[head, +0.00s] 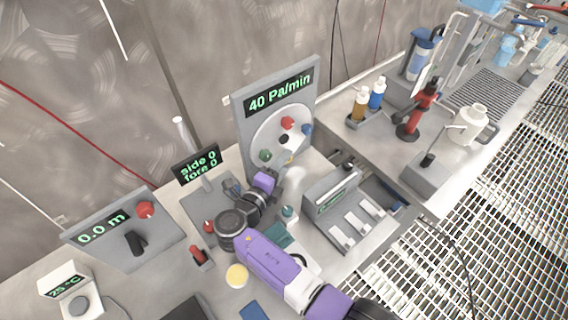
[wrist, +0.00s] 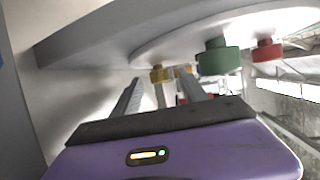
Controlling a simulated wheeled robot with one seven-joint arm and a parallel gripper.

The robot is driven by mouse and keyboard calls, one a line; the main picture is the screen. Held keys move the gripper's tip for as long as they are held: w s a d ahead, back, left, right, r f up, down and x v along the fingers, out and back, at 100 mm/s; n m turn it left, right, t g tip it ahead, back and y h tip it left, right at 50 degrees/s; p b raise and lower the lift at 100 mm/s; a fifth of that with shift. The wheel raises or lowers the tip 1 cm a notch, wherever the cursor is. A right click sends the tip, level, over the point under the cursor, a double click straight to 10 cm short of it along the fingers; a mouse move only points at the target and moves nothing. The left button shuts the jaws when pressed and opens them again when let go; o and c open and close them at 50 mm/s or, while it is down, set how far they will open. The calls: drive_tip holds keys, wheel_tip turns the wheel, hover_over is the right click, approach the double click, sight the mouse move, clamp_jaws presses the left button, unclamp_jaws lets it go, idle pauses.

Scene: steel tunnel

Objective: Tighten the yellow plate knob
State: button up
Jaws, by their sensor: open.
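The yellow plate knob (wrist: 158,74) shows in the wrist view on the underside of the round white plate (wrist: 150,50), ahead of my fingers. In the head view the plate (head: 268,135) is on the upright grey panel reading 40 Pa/min, and my gripper (head: 290,174) is at its lower edge. My gripper (wrist: 162,84) is open, its fingertips to either side of the yellow knob's line. I cannot tell whether they touch it. A pale stem hangs below the knob between the fingers.
A green knob (wrist: 217,58) is close right of my right finger, with a red knob (wrist: 266,50) beyond. A blue knob (head: 307,129) is on the plate's right. A grey box with white levers (head: 358,222) stands right of my arm.

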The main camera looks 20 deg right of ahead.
drive_tip(key=shift+w+d, duration=0.25)
drive_tip(key=shift+d, duration=0.05)
clamp_jaws()
drive_tip(key=shift+p, duration=0.3)
